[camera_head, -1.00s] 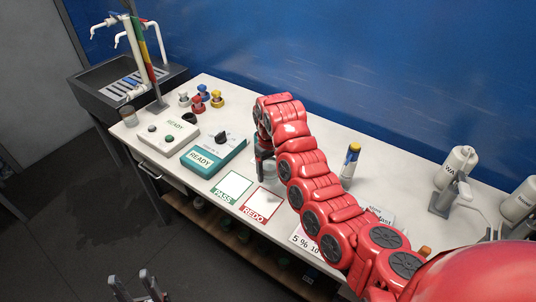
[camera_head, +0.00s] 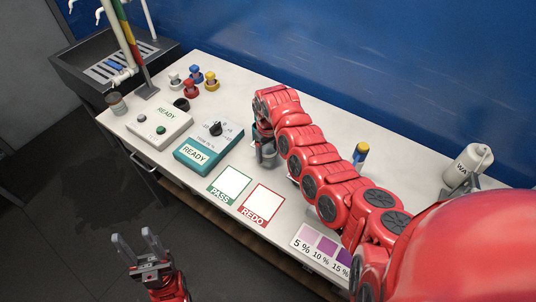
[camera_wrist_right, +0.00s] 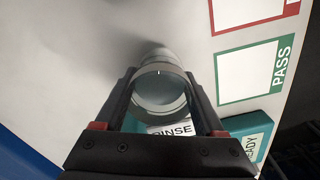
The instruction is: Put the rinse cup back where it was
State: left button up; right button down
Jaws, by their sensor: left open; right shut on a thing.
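The rinse cup, a clear round vessel (camera_wrist_right: 160,88), sits between the two fingers of my right gripper (camera_wrist_right: 160,78), which is shut on it. A white label reading RINSE (camera_wrist_right: 172,130) shows just below the cup in the right wrist view, partly covered by the gripper. In the head view my right gripper (camera_head: 264,146) holds the cup (camera_head: 268,158) over the white table, right of the teal READY box. I cannot tell whether the cup touches the table. My left gripper (camera_head: 137,243) is open and empty, out in front of the table over the dark floor.
The teal box (camera_head: 208,146) and a white READY box (camera_head: 160,124) stand to the left. PASS (camera_head: 229,186) and REDO (camera_head: 260,205) cards lie in front. A small jar (camera_head: 116,104) is near the sink (camera_head: 75,75).

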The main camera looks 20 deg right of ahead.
jog(key=shift+s+f, duration=0.1)
jog(key=shift+f, duration=1)
jog(key=shift+f, duration=0.1)
grip_release()
jog(key=shift+r, duration=0.35)
notch_tip(320, 180, up, 12)
jog(key=b, duration=0.3)
jog(key=shift+f, duration=0.2)
